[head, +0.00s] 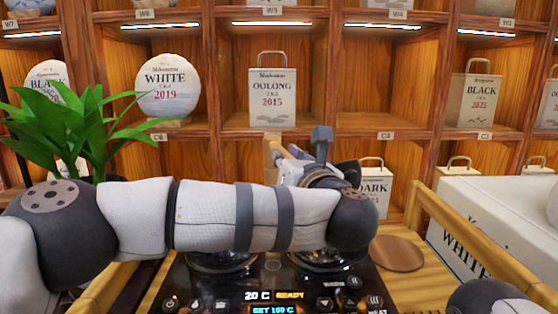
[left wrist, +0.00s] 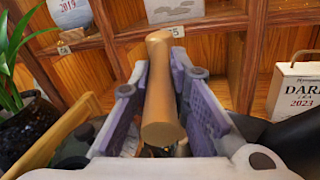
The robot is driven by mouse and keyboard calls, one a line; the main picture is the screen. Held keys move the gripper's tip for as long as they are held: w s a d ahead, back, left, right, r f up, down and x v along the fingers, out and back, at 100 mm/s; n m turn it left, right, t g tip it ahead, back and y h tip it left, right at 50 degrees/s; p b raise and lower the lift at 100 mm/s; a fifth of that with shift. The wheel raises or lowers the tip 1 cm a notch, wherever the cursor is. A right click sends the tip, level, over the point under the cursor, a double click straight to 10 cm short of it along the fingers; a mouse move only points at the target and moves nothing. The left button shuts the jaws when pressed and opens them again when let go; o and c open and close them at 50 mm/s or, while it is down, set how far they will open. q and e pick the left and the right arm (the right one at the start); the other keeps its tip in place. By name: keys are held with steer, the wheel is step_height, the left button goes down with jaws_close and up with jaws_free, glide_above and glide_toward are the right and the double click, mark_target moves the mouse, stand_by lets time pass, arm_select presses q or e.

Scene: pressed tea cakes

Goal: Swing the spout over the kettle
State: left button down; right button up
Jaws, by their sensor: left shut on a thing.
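My left gripper (head: 296,156) is shut on a tan, wooden-looking cylindrical handle (left wrist: 163,90), which stands between its two fingers in the left wrist view. Part of the handle also shows in the head view (head: 272,150), just left of the gripper. I take it for the spout's handle; the spout itself is hidden. My left arm crosses the middle of the head view and covers most of what stands on the black heater. Two round glassy bases (head: 221,262) show under the arm, and I cannot tell where the spout's mouth lies over the kettle. My right gripper is not in view.
The heater panel (head: 268,296) reads 20 C and READY. A round wooden disc (head: 399,253) lies to its right, with a white box (head: 494,226) beyond. A green plant (head: 82,128) stands at left. Shelves with labelled tea (head: 272,97) close off the back.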

arm_select(q)
steer(key=c, duration=1.5)
jaws_free()
steer(key=shift+f, duration=0.1)
steer(key=v, duration=1.2)
steer(key=shift+d, duration=0.1)
